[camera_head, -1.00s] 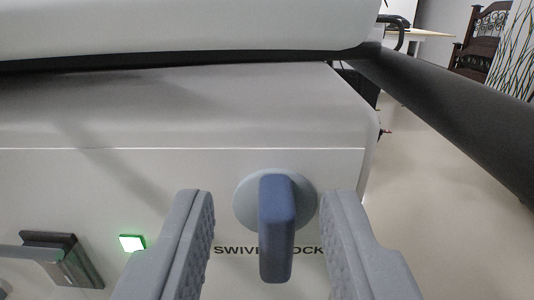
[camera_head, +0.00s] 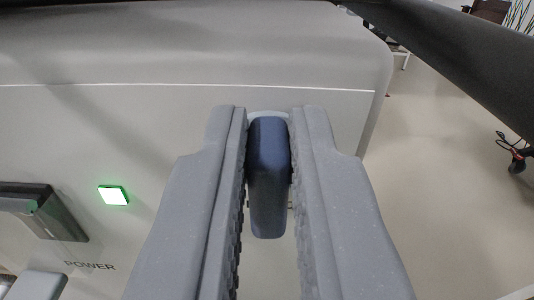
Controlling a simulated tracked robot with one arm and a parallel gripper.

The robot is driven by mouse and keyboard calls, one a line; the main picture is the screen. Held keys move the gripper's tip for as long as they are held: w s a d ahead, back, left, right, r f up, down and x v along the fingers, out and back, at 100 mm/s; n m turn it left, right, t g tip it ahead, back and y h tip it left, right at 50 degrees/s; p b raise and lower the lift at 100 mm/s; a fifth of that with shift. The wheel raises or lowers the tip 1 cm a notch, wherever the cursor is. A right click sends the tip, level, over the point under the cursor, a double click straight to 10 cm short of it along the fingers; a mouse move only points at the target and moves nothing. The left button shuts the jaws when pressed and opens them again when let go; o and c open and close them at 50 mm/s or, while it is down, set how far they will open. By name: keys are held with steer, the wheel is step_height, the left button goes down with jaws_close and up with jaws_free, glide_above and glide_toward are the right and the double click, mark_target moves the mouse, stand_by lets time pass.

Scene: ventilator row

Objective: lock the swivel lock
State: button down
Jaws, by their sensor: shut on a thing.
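The swivel lock (camera_head: 267,180) is a blue, upright knob handle on the light grey panel, in the middle of the camera_head view. Its handle points straight down in the picture. My gripper (camera_head: 269,125) has its two grey fingers on either side of the handle and is shut on it. The fingers hide most of the round pale base behind the handle, of which only a sliver shows at the top, and the label on the panel.
On the panel to the left are a lit green-edged indicator (camera_head: 114,195), a dark switch (camera_head: 45,212) and a "POWER" label (camera_head: 90,266). A thick dark bar (camera_head: 460,50) crosses the upper right. Open floor (camera_head: 430,200) lies right of the panel's edge.

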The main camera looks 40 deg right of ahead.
steer(key=n+p, duration=0.1)
steer(key=p, duration=0.2)
steer(key=shift+w+a+r+n, duration=0.15)
steer(key=shift+r+n, duration=0.15)
steer(key=shift+n, duration=0.1)
steer(key=shift+w+a+f+n+p, duration=0.2)
steer(key=shift+f+n+p, duration=0.2)
steer(key=shift+n+p, duration=1.75)
steer(key=shift+w+a+f+n+p, duration=0.1)
steer(key=shift+a+f+n+p, duration=0.25)
steer(key=shift+n+p, duration=1.8)
steer(key=shift+w+a+f+n+p, duration=0.15)
steer(key=shift+f+n+p, duration=0.45)
steer(key=shift+n, duration=2.9)
steer(key=c, duration=1.5)
jaws_free()
steer(key=shift+o, duration=0.2)
steer(key=shift+d+r, duration=0.1)
steer(key=shift+d, duration=0.05)
steer(key=shift+s, duration=0.1)
